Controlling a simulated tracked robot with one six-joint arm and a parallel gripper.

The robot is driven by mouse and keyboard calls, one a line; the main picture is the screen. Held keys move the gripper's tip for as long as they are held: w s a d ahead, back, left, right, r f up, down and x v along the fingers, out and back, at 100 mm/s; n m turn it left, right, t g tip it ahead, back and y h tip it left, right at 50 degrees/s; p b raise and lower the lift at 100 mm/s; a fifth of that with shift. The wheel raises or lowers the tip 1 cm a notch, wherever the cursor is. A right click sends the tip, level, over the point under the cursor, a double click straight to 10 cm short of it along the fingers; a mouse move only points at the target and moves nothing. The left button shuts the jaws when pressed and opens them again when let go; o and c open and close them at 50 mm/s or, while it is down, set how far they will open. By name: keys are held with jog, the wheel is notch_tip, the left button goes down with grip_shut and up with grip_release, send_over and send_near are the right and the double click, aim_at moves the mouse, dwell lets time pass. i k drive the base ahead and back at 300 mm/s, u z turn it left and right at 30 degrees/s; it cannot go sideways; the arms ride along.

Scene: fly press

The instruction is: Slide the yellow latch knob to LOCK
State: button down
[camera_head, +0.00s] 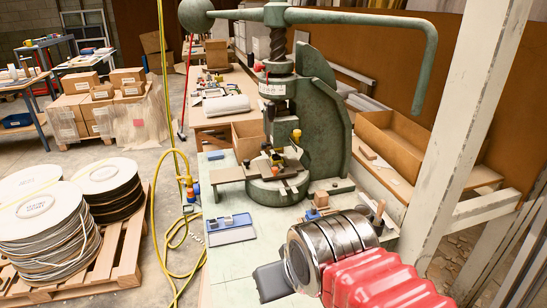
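A green fly press (305,115) stands on the bench right of the middle. A small yellow knob (296,134) shows on the right side of its column, above the work area. I cannot tell which is the latch knob, and no LOCK marking is readable. The end of my arm, with a silver ringed wrist and a dark grey block (272,281), is low in front of the press, apart from both yellow pieces. No gripper fingertips can be made out.
A blue-grey tray (230,229) lies on the bench left of my arm. A small wooden block (321,198) is beside the press base. The long green press handle (425,65) hangs at the right. A white post (465,120) stands right; a yellow hose (190,150) hangs left.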

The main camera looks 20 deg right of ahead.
aim_at(296, 132)
jog(key=k, duration=1.3)
jog(key=z, duration=0.3)
jog(key=i, duration=1.85)
jog(key=u, duration=0.6)
